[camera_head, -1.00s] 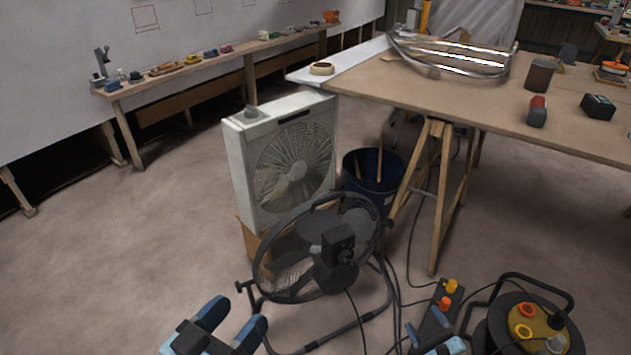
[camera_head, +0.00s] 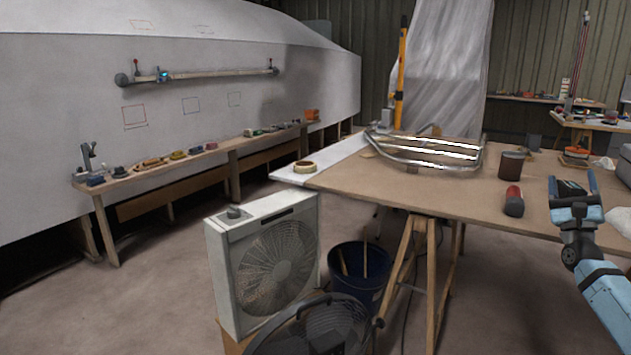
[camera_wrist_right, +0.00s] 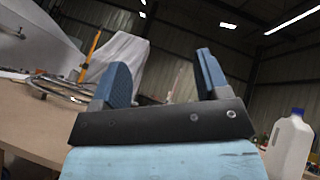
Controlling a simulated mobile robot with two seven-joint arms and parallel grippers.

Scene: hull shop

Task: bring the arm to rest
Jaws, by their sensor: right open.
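My right gripper (camera_head: 572,192) is raised in front of the right part of the worktable (camera_head: 440,192), its fingers pointing up. In the right wrist view its two blue fingers (camera_wrist_right: 160,80) stand wide apart with nothing between them. My blue right arm comes in from the lower right corner in the head view. My left gripper is not in the head view.
The worktable holds a bent metal tube frame (camera_head: 425,150), a dark can (camera_head: 511,164), a red and dark item (camera_head: 513,201) and a tape roll (camera_head: 305,166). A white box fan (camera_head: 270,255), a round fan (camera_head: 315,330) and a blue bucket (camera_head: 360,275) stand before it.

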